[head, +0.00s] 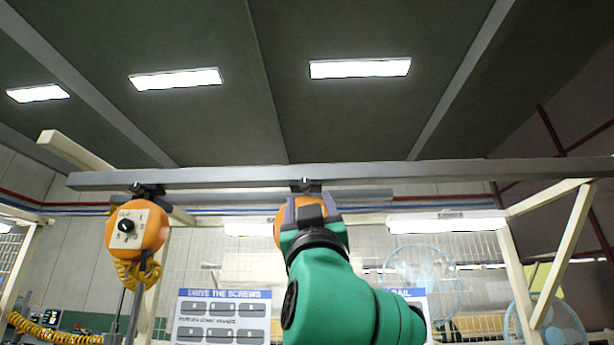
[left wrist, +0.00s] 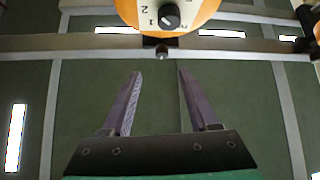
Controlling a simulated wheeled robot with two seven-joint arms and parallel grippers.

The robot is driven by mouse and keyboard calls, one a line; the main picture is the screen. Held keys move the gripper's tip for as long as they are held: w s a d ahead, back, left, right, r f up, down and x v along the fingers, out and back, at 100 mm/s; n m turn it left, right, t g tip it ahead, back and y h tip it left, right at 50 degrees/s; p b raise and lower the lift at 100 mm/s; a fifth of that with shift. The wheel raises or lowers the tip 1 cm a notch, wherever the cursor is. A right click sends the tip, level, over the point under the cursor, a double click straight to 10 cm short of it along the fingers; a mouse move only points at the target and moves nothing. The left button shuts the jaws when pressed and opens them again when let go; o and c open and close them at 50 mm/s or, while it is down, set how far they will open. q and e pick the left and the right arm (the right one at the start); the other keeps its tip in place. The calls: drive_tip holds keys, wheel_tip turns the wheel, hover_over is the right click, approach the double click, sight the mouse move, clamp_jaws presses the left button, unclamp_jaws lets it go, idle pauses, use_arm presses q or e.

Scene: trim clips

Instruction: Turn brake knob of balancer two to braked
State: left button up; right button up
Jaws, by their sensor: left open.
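Two orange balancers hang from the overhead rail. The left balancer (head: 150,232) shows a pale dial plate with a black knob (head: 126,226) in the head view. The other balancer (head: 277,229) is mostly hidden behind my left gripper (head: 310,207), and its knob is hidden there. In the left wrist view, which appears upside down, an orange balancer (left wrist: 205,10) shows at the top edge, with a black knob (left wrist: 169,17) on a plate marked 1 and 2. My left gripper (left wrist: 159,72) is open, its jaws empty and apart from that knob. My right gripper is not in view.
The grey rail (head: 430,172) runs across above the balancers. A yellow coiled hose (head: 137,273) hangs under the left balancer. A sign board (head: 222,315) and pale blue fans (head: 424,280) stand behind. The space between the two balancers is free.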

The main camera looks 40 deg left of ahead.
sight(304, 185)
use_arm(q)
drive_tip(key=p+x, duration=0.4)
drive_tip(key=x, duration=0.4)
drive_tip(key=shift+a, duration=0.35)
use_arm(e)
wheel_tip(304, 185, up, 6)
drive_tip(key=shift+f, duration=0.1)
use_arm(q)
drive_tip(key=shift+d, duration=0.15)
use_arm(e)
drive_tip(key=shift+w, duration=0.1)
use_arm(q)
drive_tip(key=shift+w, duration=0.1)
drive_tip(key=shift+c, duration=0.7)
clamp_jaws()
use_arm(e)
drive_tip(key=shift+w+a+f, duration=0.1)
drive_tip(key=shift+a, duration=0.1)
